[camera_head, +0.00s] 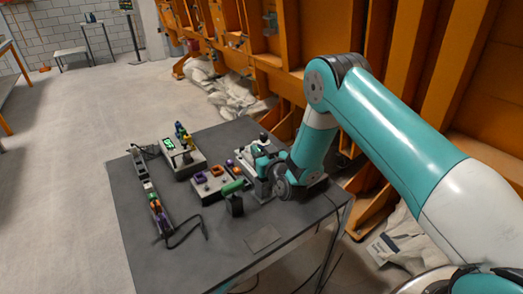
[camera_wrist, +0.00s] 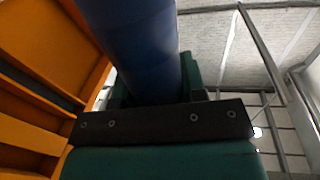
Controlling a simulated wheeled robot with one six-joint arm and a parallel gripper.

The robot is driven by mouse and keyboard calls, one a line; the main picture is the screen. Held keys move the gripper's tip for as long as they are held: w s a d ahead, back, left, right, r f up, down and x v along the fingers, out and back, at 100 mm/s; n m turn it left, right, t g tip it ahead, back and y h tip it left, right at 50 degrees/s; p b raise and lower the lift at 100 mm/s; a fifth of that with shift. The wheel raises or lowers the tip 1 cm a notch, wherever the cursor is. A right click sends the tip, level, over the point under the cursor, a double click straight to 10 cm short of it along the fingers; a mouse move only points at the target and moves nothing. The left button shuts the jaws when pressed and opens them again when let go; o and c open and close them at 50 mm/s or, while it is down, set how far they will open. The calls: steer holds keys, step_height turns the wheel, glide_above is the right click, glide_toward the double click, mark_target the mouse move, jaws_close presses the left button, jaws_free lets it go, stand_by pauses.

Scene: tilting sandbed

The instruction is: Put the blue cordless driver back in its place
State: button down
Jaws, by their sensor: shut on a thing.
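In the wrist view, a thick blue cylindrical body (camera_wrist: 130,42), which looks like the blue cordless driver, fills the top middle. My gripper (camera_wrist: 150,88) is shut on it, with teal jaws on either side and a dark bolted plate below. Only part of the driver shows; its far end is cut off. In the head view, my gripper (camera_head: 260,158) is small and partly hidden by my wrist, over the right back part of the dark table (camera_head: 190,265). I cannot make out the blue driver there, nor its place.
A green tool with a black base (camera_head: 235,200) stands beside a grey box with purple and orange parts (camera_head: 211,184). A unit with a green display (camera_head: 183,160) stands behind it. A power strip (camera_head: 150,195) lies at left. The table's front is mostly clear. Orange framework (camera_head: 235,40) rises behind.

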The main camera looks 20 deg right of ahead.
mark_target(266, 137)
steer(key=shift+f+b, duration=0.65)
steer(key=shift+f, duration=0.15)
steer(key=shift+c, duration=0.6)
jaws_free()
step_height(266, 137, up, 8)
steer(key=p, duration=0.7)
steer(key=shift+r+p, duration=0.1)
steer(key=shift+p, duration=0.3)
